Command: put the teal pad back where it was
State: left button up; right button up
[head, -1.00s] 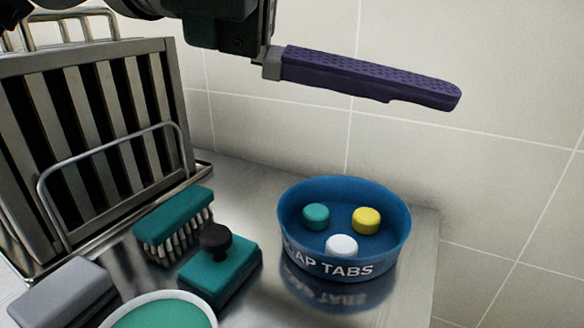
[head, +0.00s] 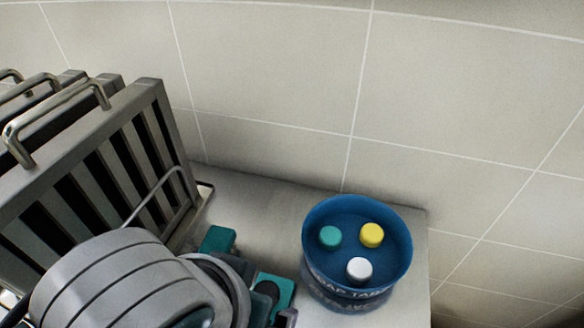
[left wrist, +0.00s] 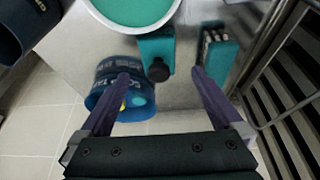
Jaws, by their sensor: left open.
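The teal pad with a black knob (left wrist: 155,48) lies on the metal worktop in the left wrist view. In the head view the teal pad (head: 284,287) is mostly hidden behind my left arm. My left gripper (left wrist: 160,76) is open and empty, its two purple fingers apart. In the left wrist view the knob shows between and just beyond the fingertips. I cannot tell the height of the fingers above the pad. In the head view only a small purple bit of the left gripper shows at the bottom edge. My right gripper is not in view.
A blue soap tabs bowl (head: 312,262) holds a teal, a yellow and a white tab. A teal brush (left wrist: 218,45) lies beside the pad. A white-rimmed dish (left wrist: 101,14) with teal contents is near it. A slatted metal rack (head: 150,100) stands at the left.

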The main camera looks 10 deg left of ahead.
aim_at(283, 290)
pick_arm(q)
jog(key=b+x, duration=0.2)
jog(key=x, duration=0.6)
jog(key=shift+w+d, duration=0.15)
jog(key=shift+d, duration=0.05)
jog(key=c, duration=1.5)
